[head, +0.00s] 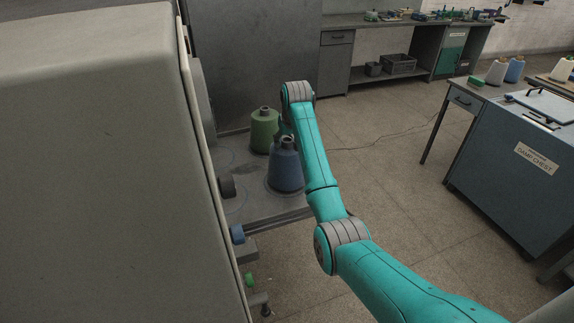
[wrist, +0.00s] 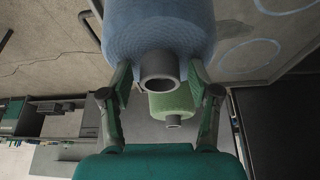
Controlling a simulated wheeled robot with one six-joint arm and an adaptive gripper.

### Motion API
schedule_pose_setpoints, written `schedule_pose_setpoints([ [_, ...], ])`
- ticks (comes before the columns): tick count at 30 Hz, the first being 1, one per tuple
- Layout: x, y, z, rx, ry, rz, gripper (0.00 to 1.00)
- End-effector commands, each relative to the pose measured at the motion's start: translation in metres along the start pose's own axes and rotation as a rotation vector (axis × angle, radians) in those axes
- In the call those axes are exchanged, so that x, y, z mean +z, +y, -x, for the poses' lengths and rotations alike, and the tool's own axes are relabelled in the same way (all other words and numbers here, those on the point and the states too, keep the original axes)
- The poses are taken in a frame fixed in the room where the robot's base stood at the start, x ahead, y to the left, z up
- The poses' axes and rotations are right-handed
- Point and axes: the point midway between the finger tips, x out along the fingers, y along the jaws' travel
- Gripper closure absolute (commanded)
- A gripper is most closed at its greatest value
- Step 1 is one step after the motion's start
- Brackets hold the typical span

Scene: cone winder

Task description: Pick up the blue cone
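The blue cone (head: 286,168) stands upright on the grey machine shelf in the head view, its narrow grey tube end up. In the wrist view the blue cone (wrist: 158,28) fills the top middle, with its tube end facing the camera. My gripper (wrist: 160,76) is open there, its two fingers spread on either side of the cone's tube end. I cannot tell whether the fingers touch the cone.
A green cone (head: 264,131) stands close behind the blue one; it also shows in the wrist view (wrist: 172,103). A large machine housing (head: 90,160) fills the left.

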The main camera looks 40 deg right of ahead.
Motion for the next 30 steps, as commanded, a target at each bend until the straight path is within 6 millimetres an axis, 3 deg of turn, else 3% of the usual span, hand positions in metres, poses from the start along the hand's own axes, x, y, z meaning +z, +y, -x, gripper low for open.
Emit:
schedule_pose_setpoints([
  [1, 0.000, 0.000, 0.000, 0.000, 0.000, 0.000, 0.59],
  [6, 0.000, 0.000, 0.000, 0.000, 0.000, 0.000, 1.00],
  [20, -0.004, 0.000, 0.008, 0.000, 0.005, 0.000, 1.00],
  [30, -0.026, 0.000, 0.058, 0.000, 0.007, 0.000, 1.00],
])
